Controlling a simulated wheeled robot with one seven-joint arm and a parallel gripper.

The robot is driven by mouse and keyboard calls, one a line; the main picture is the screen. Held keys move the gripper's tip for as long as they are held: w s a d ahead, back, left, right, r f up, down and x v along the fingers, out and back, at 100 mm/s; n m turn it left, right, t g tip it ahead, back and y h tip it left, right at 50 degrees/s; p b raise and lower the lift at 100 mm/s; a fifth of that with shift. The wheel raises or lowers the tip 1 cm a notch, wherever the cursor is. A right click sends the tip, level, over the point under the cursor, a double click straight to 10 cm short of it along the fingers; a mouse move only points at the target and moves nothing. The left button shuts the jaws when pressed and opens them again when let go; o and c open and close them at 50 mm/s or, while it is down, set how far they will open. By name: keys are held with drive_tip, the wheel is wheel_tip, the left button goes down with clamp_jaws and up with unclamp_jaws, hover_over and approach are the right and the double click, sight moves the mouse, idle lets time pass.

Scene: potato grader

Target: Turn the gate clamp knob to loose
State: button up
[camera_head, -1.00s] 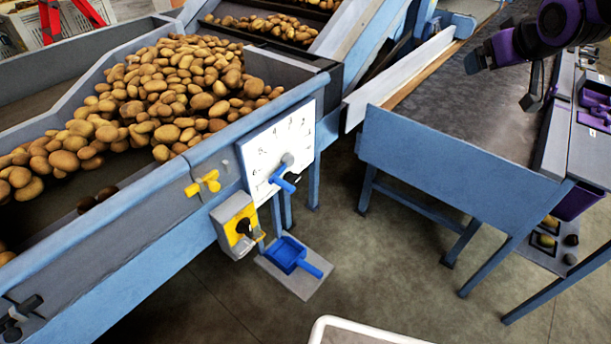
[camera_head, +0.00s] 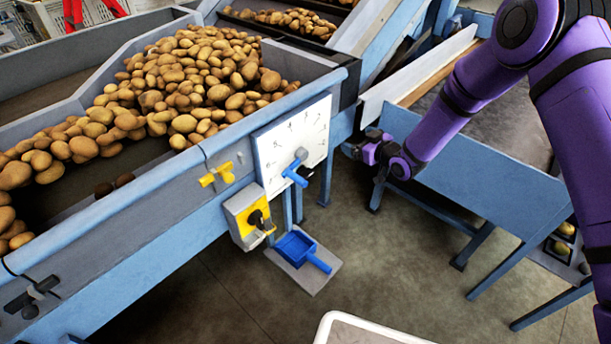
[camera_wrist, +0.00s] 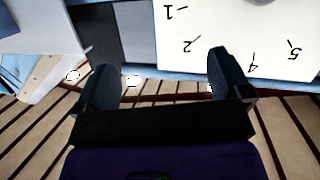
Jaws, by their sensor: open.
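A yellow winged knob (camera_head: 216,175) sits on the blue-grey hopper side, left of a white number plate (camera_head: 270,155). It looks like the clamp knob, but I can read no label. The plate carries a grey hub with a blue lever (camera_head: 294,177); a small dark part shows beside the lever. My gripper (camera_head: 352,151) is to the right of the plate, apart from it and from the yellow knob. In the wrist view my gripper (camera_wrist: 160,62) has its two dark fingers spread with nothing between them. The number plate (camera_wrist: 262,20) appears there upside down; the yellow knob is not visible.
A yellow-and-grey switch box (camera_head: 250,216) with a black rotary knob hangs below the plate. A blue scoop (camera_head: 297,250) lies on a grey board beneath it. Potatoes (camera_head: 190,90) fill the hopper. A blue-framed conveyor table (camera_head: 480,185) stands right, under my arm.

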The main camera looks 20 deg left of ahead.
sight(308, 177)
drive_tip(key=s+a+f+n+g+y, duration=0.1)
drive_tip(key=s+a+f+y, duration=0.15)
drive_tip(key=s+f, duration=0.35)
drive_tip(key=s+a+f+y, duration=0.2)
drive_tip(key=s+a+f, duration=0.15)
drive_tip(key=f, duration=0.55)
drive_tip(key=shift+h, duration=0.25)
drive_tip(key=x, duration=0.9)
drive_tip(key=shift+w+a, duration=0.15)
drive_tip(key=shift+a, duration=0.25)
drive_tip(key=shift+c, duration=0.4)
drive_tip(key=c, duration=0.9)
drive_tip(key=shift+o, duration=0.2)
